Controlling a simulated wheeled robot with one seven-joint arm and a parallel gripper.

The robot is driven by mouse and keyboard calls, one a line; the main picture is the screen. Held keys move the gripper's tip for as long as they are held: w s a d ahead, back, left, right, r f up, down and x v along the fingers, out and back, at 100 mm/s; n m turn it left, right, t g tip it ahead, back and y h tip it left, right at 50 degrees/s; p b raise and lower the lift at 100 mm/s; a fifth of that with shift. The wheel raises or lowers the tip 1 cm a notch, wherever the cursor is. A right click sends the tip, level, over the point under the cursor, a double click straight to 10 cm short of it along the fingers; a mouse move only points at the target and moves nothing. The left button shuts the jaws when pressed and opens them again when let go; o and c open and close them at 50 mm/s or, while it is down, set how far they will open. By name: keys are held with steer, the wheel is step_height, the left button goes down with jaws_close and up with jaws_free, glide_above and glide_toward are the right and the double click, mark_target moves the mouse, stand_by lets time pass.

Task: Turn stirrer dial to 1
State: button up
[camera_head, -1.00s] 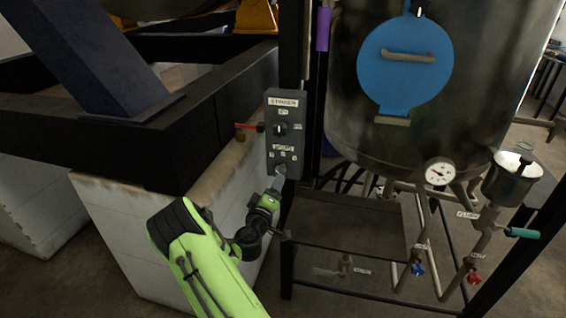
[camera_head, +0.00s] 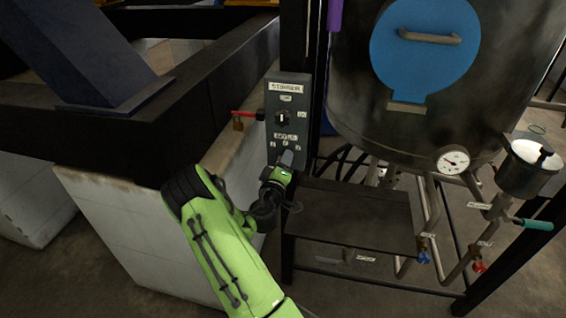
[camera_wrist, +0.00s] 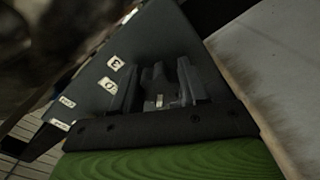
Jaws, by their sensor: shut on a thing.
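The grey stirrer panel (camera_head: 270,100) hangs on the dark post left of the tank. It carries a STIRRER plate and an upper black knob (camera_head: 282,117). The stirrer dial, below the speed label (camera_head: 285,136), is mostly hidden behind my gripper (camera_head: 286,158) in the head view. In the wrist view my gripper (camera_wrist: 160,88) has its two dark fingers shut on the dark stirrer dial (camera_wrist: 154,76) against the panel face. A label that reads 3 (camera_wrist: 114,62) shows beside it. The dial's pointer and its setting cannot be made out.
A black beam and a white block (camera_head: 125,215) stand to the left. The tank (camera_head: 350,100) with a blue hatch and a dark shelf (camera_head: 350,215) lie to the right.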

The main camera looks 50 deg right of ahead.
steer(key=shift+c, duration=1.3)
steer(key=shift+f, duration=0.1)
steer(key=shift+n, duration=0.4)
steer(key=o, duration=1.1)
steer(key=shift+c, duration=0.2)
